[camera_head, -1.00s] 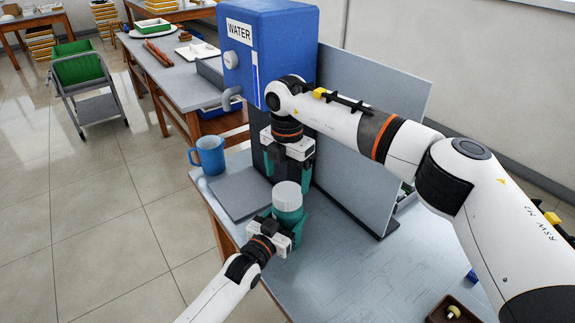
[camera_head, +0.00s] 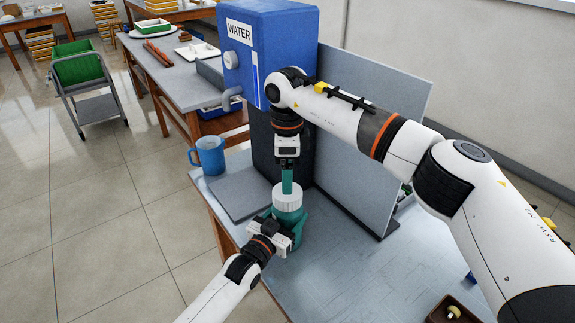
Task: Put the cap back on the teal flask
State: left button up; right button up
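The teal flask (camera_head: 289,218) stands upright near the front left of the grey table, with the white cap (camera_head: 287,202) on its top. How firmly the cap is seated cannot be seen. My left gripper (camera_head: 282,226) comes in low from the front left and is shut around the flask's body. My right gripper (camera_head: 287,191) points straight down from above. Its teal fingers are seen edge-on, overlapping the cap's top in the picture. I cannot tell whether they touch the cap or how far apart they are.
The blue water dispenser (camera_head: 262,60) stands right behind, with a grey panel (camera_head: 375,130) to its right. A blue mug (camera_head: 208,154) sits at the table's left edge. A brown tray (camera_head: 446,308) is at the front right. The front middle of the table (camera_head: 345,275) is clear.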

jog(key=n, duration=0.6)
jog(key=shift+r+n, duration=0.2)
jog(key=shift+n, duration=0.1)
jog(key=n, duration=0.5)
jog(key=shift+r, duration=0.1)
send_over(287, 220)
jog(key=w, duration=0.4)
jog(key=shift+s+f, duration=0.1)
jog(key=shift+f, duration=3.9)
